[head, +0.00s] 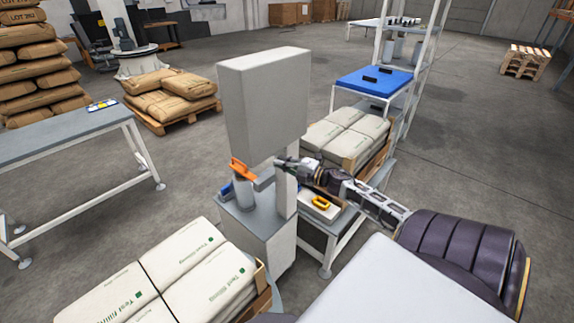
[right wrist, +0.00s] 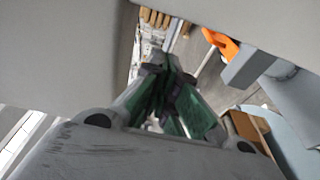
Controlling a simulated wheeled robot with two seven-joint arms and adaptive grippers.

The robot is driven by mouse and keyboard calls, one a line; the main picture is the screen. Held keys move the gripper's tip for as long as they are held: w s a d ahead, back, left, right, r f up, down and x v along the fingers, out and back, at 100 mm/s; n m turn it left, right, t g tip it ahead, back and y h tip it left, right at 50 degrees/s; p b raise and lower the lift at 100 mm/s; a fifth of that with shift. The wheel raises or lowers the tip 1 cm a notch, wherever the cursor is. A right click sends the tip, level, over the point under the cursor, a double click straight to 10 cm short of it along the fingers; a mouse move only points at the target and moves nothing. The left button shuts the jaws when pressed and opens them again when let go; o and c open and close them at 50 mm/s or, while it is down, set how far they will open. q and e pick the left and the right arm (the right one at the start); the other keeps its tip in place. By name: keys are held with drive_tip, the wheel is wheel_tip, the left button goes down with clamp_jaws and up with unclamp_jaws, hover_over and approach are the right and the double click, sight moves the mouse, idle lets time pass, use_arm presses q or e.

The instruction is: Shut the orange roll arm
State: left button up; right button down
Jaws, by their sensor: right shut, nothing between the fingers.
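The orange roll arm (head: 242,169) sticks out on the left side of the grey column machine (head: 262,95), above a grey cylinder (head: 244,192). It also shows in the right wrist view (right wrist: 221,42), at the upper right, beside a grey block. My right gripper (head: 279,162) is at the machine's right side, just under its upper housing, to the right of the orange arm and apart from it. In the right wrist view its fingers (right wrist: 165,68) are shut with nothing between them. Whether the fingertips touch the machine cannot be told. My left gripper is not in view.
Pale sacks (head: 180,270) lie at the front left, and more sacks (head: 348,132) sit behind my right arm. A yellow-handled item (head: 321,203) lies on the low bench right of the machine. A grey table (head: 70,135) stands at the left. Floor between is open.

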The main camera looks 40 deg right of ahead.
drive_tip(key=shift+v, duration=1.1)
